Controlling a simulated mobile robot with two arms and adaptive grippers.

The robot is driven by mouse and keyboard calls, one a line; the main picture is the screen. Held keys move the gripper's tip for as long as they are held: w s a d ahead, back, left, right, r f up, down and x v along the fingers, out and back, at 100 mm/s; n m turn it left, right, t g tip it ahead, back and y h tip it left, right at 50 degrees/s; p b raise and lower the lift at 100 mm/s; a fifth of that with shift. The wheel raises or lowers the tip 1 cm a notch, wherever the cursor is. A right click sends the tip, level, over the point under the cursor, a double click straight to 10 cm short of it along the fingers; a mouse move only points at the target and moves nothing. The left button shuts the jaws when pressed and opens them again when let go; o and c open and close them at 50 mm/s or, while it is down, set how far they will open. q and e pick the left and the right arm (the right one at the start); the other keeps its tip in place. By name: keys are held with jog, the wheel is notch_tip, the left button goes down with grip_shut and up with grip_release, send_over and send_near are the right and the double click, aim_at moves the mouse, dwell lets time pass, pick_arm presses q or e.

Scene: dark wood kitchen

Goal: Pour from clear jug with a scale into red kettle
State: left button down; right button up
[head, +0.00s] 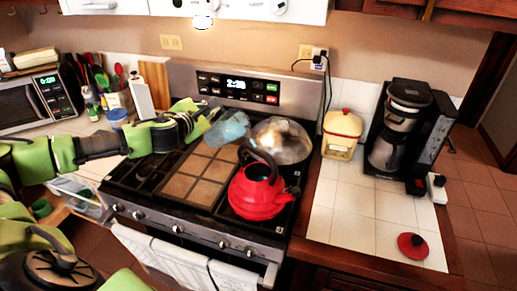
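The clear jug (231,127), bluish and see-through, is at the middle of the head view, tilted above the back of the stove. My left gripper (204,120), green and black, reaches in from the left and is shut on the jug's left side. The jug's scale is too small to make out. The red kettle (258,197) stands on the front right of the stove, below and right of the jug and apart from it. Its black handle arches over the top. A red lid (412,246) with a dark knob lies on the right counter. My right gripper is not in view.
A clear domed pot (281,141) sits behind the kettle. Brown tiles (200,176) cover the stove's middle. A cream canister (341,134) and a coffee maker (402,135) stand on the right counter, whose white-tiled front is mostly clear. Utensils and a microwave (32,102) are left.

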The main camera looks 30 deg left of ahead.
pick_arm(q)
jog(key=shift+d+r+m, duration=0.25)
jog(key=shift+r+m, duration=0.05)
jog(key=shift+r, duration=0.3)
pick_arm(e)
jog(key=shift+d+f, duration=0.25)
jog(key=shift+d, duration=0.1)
pick_arm(q)
jog(key=shift+d+r+m+t+y+b, duration=0.15)
jog(key=shift+d+r+m+y+b, duration=0.1)
jog(key=shift+d+r+m+b, duration=0.25)
jog(key=shift+d+r+m+t+y+b, duration=0.2)
jog(key=shift+r+m+y+b, duration=0.1)
jog(key=shift+r+b, duration=0.25)
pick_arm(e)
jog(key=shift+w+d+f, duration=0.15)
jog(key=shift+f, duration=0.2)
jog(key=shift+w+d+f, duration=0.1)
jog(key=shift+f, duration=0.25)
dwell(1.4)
